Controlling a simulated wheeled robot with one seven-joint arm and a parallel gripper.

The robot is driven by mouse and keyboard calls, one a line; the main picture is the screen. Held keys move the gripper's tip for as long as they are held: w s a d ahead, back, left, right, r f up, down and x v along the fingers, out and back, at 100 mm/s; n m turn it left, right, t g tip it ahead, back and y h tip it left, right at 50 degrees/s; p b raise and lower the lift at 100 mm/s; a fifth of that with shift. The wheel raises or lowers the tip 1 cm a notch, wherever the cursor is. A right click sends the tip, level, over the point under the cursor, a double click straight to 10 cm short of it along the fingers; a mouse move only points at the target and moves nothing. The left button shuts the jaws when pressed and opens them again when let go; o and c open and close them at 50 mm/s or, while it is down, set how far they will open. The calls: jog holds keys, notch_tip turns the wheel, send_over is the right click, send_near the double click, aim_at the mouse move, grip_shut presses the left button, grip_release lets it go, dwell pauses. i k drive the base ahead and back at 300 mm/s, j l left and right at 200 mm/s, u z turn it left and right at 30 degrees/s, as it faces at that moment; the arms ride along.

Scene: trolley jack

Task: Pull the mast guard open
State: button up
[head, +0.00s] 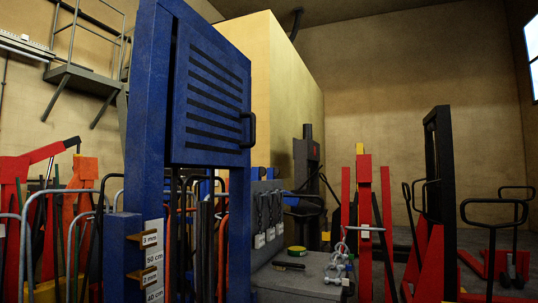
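The mast guard (207,152) is a blue panel with several dark horizontal slots, in the upper left middle of the head view. It sits in a tall blue mast frame (146,100). A black bar handle (249,130) stands out at the guard's right edge. A dark gap shows along the guard's left edge, beside the post. I cannot tell whether the guard is fully closed or slightly ajar. My gripper is not in view, and nothing is seen touching the handle.
A grey bench (300,281) with shackles (337,265) and a green-yellow tape roll (296,250) stands right of the mast. Red and black jacks (365,220) crowd the right. Hoop handles and red equipment crowd the left. A raised platform (83,80) is behind.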

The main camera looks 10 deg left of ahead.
aim_at(210, 114)
jog(key=i+l, duration=0.1)
jog(key=i, duration=1.85)
jog(key=j+u, duration=0.05)
jog(key=j, duration=0.05)
